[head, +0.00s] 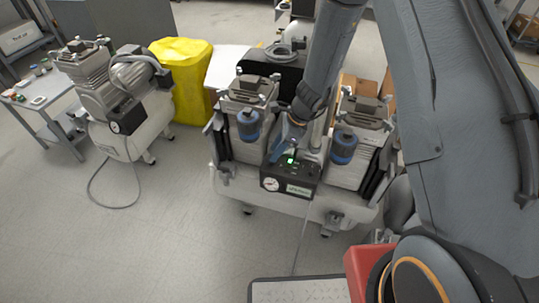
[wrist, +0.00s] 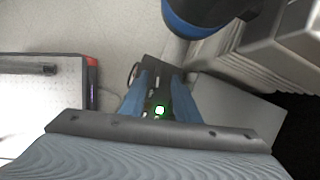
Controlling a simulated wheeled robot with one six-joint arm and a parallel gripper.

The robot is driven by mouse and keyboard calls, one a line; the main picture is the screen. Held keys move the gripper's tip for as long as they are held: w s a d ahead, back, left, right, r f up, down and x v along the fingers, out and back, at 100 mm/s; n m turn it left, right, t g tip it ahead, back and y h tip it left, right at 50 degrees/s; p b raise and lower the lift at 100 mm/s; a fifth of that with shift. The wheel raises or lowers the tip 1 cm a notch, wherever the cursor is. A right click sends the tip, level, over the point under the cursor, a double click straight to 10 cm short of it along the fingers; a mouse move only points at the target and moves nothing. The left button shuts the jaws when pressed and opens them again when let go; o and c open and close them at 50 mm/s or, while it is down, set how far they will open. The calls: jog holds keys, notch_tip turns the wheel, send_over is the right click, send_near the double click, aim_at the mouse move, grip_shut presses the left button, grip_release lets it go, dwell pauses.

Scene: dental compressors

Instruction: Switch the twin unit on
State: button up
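The twin unit (head: 232,183) stands in the middle of the head view, a pale wheeled base with two compressor heads and blue-banded filters. Its black control box (head: 303,174) at the front carries a round gauge (head: 271,184) and a lit green light (head: 291,160). My gripper (head: 282,150) is down at the top of this box, beside the green light. In the wrist view the two blue fingers of my gripper (wrist: 164,85) stand apart over the dark box, with the green light (wrist: 160,110) showing between them. Whether the fingertips touch a switch is hidden.
A single compressor (head: 117,100) on a wheeled tank stands at the left, its cable on the floor. A yellow-covered bin (head: 182,80) is behind it, and a small grey table (head: 50,103) is farther left. The filter (wrist: 205,15) is close to my gripper. The front-left floor is clear.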

jog(key=shift+x, duration=1.35)
grip_shut()
jog(key=shift+w+d, duration=0.1)
jog(key=shift+w+r+m+t+b, duration=0.15)
jog(key=shift+m+t+b, duration=0.55)
jog(key=shift+m+b, duration=0.7)
grip_release()
